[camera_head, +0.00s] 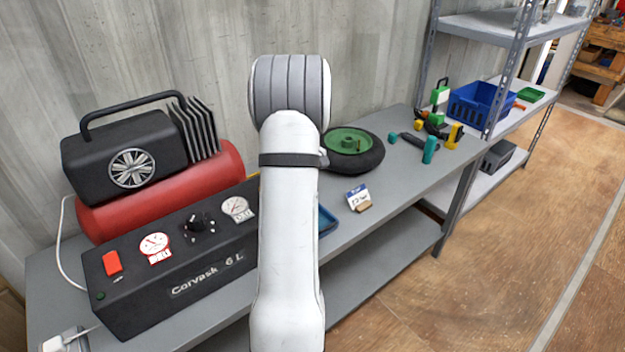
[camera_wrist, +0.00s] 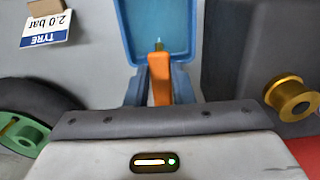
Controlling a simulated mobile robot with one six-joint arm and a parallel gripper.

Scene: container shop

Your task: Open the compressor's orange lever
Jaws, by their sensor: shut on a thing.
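The compressor (camera_head: 165,270) stands on the bench at left in the head view, with a red tank, a black motor and a black front panel. The dark compressor housing (camera_wrist: 245,50) and a brass fitting (camera_wrist: 290,96) are to the right. In the head view my arm hides the gripper and the lever.
A blue tray (camera_wrist: 157,25) lies beyond the lever. A green-hubbed wheel (camera_head: 350,150) and a tyre pressure card (camera_head: 358,197) are on the bench (camera_head: 405,190). Several tools lie further right. A shelf rack with a blue bin (camera_head: 478,105) stands at right; the floor before it is clear.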

